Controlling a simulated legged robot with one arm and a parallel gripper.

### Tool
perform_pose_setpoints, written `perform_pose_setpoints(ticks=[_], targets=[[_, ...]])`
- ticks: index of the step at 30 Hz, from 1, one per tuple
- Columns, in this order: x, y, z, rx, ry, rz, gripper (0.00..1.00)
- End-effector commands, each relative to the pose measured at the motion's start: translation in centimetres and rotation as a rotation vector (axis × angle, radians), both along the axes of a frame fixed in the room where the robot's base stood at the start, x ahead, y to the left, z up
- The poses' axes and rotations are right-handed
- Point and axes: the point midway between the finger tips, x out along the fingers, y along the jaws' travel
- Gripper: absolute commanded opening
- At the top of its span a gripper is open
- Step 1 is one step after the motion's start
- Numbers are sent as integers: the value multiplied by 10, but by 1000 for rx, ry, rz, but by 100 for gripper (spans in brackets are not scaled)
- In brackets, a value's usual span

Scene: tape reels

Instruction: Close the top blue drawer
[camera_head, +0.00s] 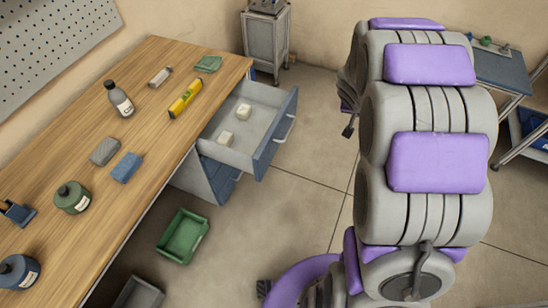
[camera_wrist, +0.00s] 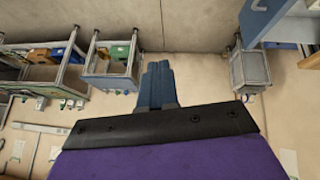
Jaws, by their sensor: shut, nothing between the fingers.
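The top blue drawer (camera_head: 275,138) stands pulled out from under the wooden workbench. In the wrist view, a blue panel with a grey handle (camera_wrist: 262,22) at the top right corner looks like this drawer front. My gripper (camera_wrist: 158,68) shows in the wrist view with its two blue-grey fingers together and empty, to the left of that panel and apart from it. My gripper cannot be made out in the head view, where my arm fills the right side.
A lower blue drawer front (camera_head: 222,180) sits below. The workbench (camera_head: 150,75) holds bottles, sponges and a yellow tool (camera_head: 185,98). A green crate (camera_head: 183,236) lies on the floor. A grey cart (camera_head: 266,42) stands behind. Floor right of the drawer is clear.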

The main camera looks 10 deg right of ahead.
Motion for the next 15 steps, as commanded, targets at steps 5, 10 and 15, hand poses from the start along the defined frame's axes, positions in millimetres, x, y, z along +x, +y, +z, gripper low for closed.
perform_pose_setpoints(ticks=[5,10,15], targets=[[50,-5,-47,92,-84,37,0],[83,7,-98,234,-139,79,0],[97,33,-153,418,-153,115,0]])
